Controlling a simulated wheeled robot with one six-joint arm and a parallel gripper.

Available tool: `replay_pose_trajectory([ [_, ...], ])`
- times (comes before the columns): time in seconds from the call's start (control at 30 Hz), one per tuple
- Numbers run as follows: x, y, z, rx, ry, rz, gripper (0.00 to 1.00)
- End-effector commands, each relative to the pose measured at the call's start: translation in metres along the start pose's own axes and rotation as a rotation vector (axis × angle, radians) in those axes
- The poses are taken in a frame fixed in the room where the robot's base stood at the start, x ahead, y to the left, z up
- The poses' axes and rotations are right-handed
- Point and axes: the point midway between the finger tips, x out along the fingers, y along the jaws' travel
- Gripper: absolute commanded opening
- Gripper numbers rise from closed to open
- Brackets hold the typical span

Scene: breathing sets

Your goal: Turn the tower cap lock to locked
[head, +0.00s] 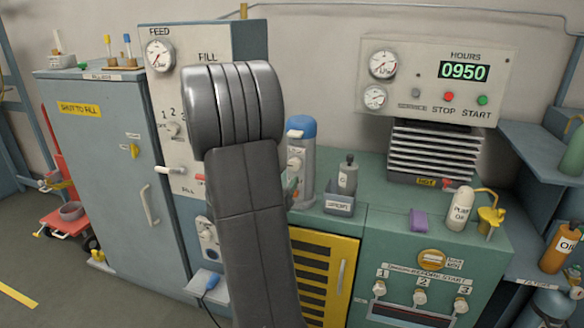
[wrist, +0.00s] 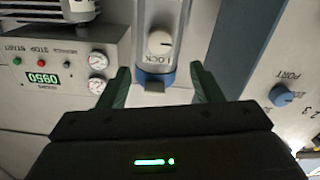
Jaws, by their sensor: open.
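The filter tower (head: 301,178) is a grey cylinder with a blue cap (head: 301,126), standing upright on the green bench just right of my arm. Its pale round lock knob (head: 295,163) is on the front, partly beside my arm. In the wrist view, which is upside down, the knob (wrist: 160,43) shows clearly with the word LOCK by it, and the blue cap (wrist: 155,79) is below. I cannot tell the knob's setting. My gripper (wrist: 160,70) is open and empty, its green fingers apart on either side of the tower in the picture. My arm hides most of it in the head view.
The filling panel (head: 175,110) with gauge and knobs stands left of the tower. A lubricant bottle (head: 347,178) in a small holder stands close to its right. The hours panel (head: 435,80) is farther right. A purple block (head: 418,220) lies on the bench.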

Motion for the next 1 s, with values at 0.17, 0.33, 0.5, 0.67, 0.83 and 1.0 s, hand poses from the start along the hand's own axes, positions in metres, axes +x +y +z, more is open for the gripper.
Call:
replay_pose_trajectory([
  [0.17, 0.04, 0.002, 0.0, -0.001, 0.0, 0.003, 0.59],
  [0.33, 0.07, 0.001, 0.0, -0.001, -0.001, 0.001, 0.59],
  [0.5, 0.087, 0.0, 0.0, 0.0, -0.001, 0.0, 0.59],
  [0.67, 0.092, 0.0, 0.0, 0.0, 0.0, -0.001, 0.59],
  [0.83, 0.092, 0.0, 0.0, 0.0, 0.0, -0.001, 0.59],
  [1.0, 0.092, 0.0, 0.0, 0.0, 0.0, -0.001, 0.34],
])
